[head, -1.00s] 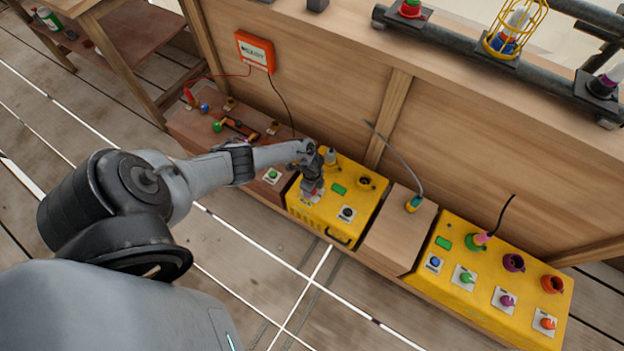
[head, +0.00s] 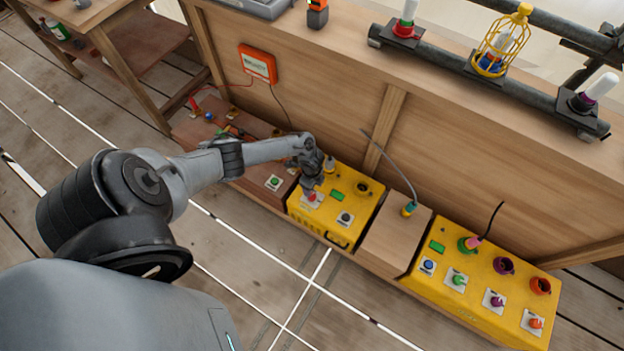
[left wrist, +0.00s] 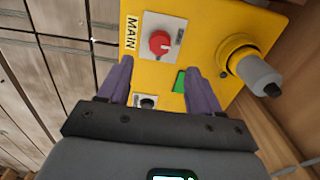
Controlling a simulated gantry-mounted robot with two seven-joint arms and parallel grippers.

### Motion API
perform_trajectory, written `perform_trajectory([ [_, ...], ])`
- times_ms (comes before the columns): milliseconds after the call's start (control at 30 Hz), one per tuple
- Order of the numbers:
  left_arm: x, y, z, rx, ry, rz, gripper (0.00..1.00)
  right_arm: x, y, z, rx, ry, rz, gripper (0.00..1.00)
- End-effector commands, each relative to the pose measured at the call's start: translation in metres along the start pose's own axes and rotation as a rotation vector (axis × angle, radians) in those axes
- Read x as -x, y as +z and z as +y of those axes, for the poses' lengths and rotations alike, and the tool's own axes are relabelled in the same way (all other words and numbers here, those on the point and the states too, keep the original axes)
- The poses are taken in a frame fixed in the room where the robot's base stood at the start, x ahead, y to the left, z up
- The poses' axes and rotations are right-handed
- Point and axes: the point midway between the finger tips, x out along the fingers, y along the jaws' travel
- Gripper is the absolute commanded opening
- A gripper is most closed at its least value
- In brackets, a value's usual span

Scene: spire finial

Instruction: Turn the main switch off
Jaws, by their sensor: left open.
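The main switch is a red rotary knob (left wrist: 160,43) on a white plate beside a "MAIN" label on the yellow box (left wrist: 205,40). In the head view the red knob (head: 311,197) shows just below my left gripper (head: 313,185). In the left wrist view my left gripper (left wrist: 158,70) is open, its two purple-grey fingers apart with nothing held between them. The red knob lies ahead of the gap between the fingertips; whether they touch it cannot be told. The knob's exact turn angle is hard to read. My right gripper is not in view.
A black knob (head: 345,219), a green display (head: 337,195) and a grey plug (left wrist: 262,77) share the main switch's box. A wooden block (head: 398,235) stands to the right, then another yellow box (head: 480,300) with several knobs and sockets. The wooden panel rises behind.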

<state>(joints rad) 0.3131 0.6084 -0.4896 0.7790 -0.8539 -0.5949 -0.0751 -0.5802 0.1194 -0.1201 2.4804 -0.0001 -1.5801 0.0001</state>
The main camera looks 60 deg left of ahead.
Motion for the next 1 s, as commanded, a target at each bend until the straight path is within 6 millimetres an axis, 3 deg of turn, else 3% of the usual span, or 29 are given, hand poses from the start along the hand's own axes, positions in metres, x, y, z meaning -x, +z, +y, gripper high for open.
perform_trajectory([
  [33,0.009,0.0,0.0,-0.001,0.0,0.0,0.64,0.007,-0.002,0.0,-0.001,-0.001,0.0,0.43],
  [200,0.02,0.0,0.0,0.0,0.001,0.0,0.64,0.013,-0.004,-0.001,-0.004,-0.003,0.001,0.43],
  [767,0.02,0.002,0.003,0.0,0.004,-0.002,0.64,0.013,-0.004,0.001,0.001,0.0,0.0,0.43],
  [867,0.015,0.008,0.017,0.0,0.024,-0.012,0.64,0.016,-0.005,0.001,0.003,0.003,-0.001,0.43],
  [1000,-0.004,0.017,0.066,-0.003,0.095,-0.025,0.64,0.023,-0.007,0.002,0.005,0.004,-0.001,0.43],
])
